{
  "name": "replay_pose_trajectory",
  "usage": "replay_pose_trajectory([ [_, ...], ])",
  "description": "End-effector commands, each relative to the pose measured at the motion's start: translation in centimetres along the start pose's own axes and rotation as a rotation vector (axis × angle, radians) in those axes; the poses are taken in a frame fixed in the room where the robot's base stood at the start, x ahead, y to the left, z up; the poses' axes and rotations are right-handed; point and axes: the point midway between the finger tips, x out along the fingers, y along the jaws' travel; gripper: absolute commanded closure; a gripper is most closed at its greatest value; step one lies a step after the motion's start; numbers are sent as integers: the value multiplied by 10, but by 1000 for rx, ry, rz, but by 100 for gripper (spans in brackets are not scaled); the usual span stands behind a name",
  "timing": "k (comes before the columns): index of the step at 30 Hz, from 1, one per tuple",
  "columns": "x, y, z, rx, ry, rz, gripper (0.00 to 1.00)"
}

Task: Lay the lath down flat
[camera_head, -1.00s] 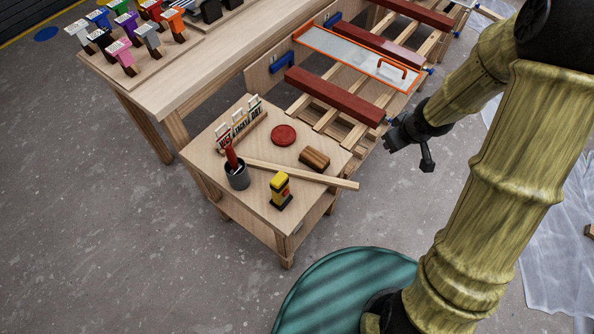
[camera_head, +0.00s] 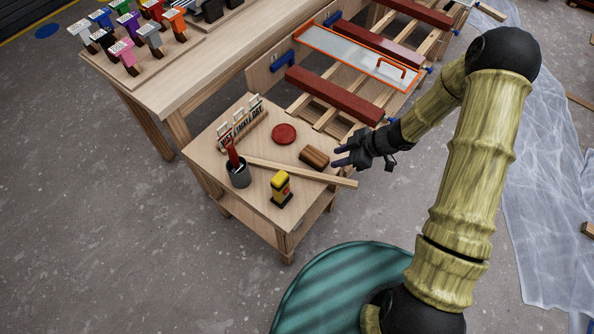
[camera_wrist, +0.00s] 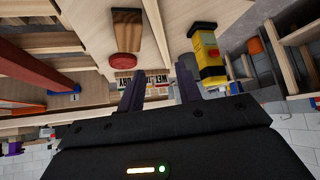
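The lath (camera_head: 300,173) is a long pale wooden strip on the small table. Its left end is close to the grey cup (camera_head: 238,175), and its right end sticks out past the table's right edge. I cannot tell whether it lies fully flat or on edge. My gripper (camera_head: 338,156) is open and empty, just above and right of the wooden block, near the lath's right part. In the wrist view, the two dark fingers (camera_wrist: 160,88) are apart, and the lath (camera_wrist: 157,28) runs up the picture ahead of them.
The small table (camera_head: 215,160) also holds a red disc (camera_head: 283,134), a brown block (camera_head: 314,157), a yellow-and-black object (camera_head: 280,188) and a lettered rack (camera_head: 243,122). A red batten (camera_head: 335,95) lies on slats behind. The floor at front left is clear.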

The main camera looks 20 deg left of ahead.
Motion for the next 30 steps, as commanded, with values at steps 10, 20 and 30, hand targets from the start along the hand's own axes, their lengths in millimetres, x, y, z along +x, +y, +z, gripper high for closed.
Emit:
replay_pose_trajectory([
  [10, 52, -1, 1, 2, 1, -3, 65],
  [20, 109, 0, 1, 1, -1, -2, 65],
  [30, 121, 0, 0, 0, -1, 1, 65],
])
